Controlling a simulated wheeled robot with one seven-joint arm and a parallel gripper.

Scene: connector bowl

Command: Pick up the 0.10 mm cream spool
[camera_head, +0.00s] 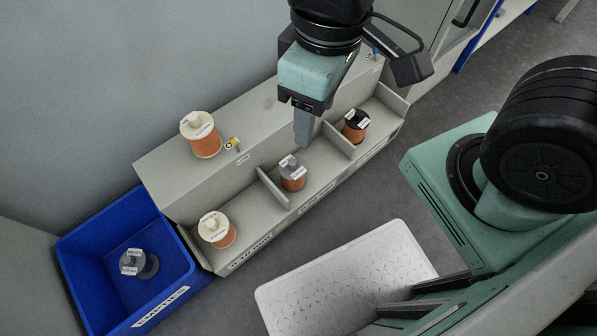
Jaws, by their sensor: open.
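One cream spool (203,141) wound with orange wire stands upright on the upper ledge of the grey rack. A second cream spool (218,233) with orange wire stands in the rack's left lower compartment. Both bear small white labels, too small for me to read the wire size. My gripper (303,133) points down in front of the rack's upper ledge, above the middle compartment. It is open, seen nearly edge-on, with nothing visible in it. It is to the right of both cream spools and apart from them.
A grey spool (293,178) stands in the middle compartment and a black spool (355,126) in the right one. Dividers (273,187) separate them. A blue bin (100,235) at the left holds an empty grey spool (138,264). Small connectors (233,144) lie beside the upper spool.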

